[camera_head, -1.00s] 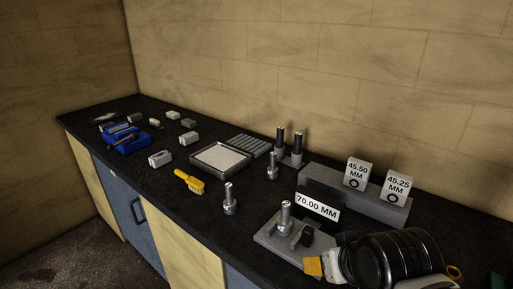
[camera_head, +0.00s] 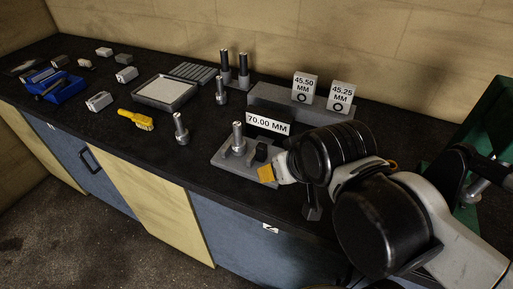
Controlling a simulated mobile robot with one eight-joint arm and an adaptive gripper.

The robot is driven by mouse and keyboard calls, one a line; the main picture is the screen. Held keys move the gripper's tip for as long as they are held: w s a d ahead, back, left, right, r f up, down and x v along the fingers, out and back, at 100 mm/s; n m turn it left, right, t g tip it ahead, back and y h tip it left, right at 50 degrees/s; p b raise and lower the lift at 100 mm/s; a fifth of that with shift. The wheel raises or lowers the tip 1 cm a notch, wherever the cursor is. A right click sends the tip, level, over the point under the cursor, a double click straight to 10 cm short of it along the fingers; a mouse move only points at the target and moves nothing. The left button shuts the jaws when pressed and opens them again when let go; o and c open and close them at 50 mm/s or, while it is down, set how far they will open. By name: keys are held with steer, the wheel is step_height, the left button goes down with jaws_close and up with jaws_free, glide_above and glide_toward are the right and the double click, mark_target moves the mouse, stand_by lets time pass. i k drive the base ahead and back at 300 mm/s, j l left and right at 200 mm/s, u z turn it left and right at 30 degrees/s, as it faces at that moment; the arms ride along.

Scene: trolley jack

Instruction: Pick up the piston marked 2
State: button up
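Several metal pistons stand on the dark bench, and no mark 2 is legible on any. One piston (camera_head: 181,129) stands alone right of the yellow brush. Another piston (camera_head: 221,93) stands farther back, before a holder with two dark-topped rods (camera_head: 234,70). A third metal piece (camera_head: 238,139) stands on a grey plate (camera_head: 228,159) by the 70.00 MM sign. My arm reaches in from the lower right. A dark part below it at the bench's front edge appears to be my gripper (camera_head: 313,208), right of these pistons. Its fingers are too dark to read.
Grey block (camera_head: 270,97) carries the 45.50 MM (camera_head: 304,88) and 45.25 MM (camera_head: 340,97) signs. A shallow tray (camera_head: 190,99), yellow brush (camera_head: 136,120) and blue holder (camera_head: 62,92) lie left. Bare bench surrounds the lone piston. A green thing (camera_head: 485,120) stands right.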

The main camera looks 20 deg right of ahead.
mark_target(238, 143)
steer(key=j+z, duration=0.1)
steer(key=j, duration=0.45)
steer(key=k+j+z, duration=0.15)
steer(key=j, duration=0.4)
steer(key=j+z, duration=0.1)
steer(key=j, duration=0.45)
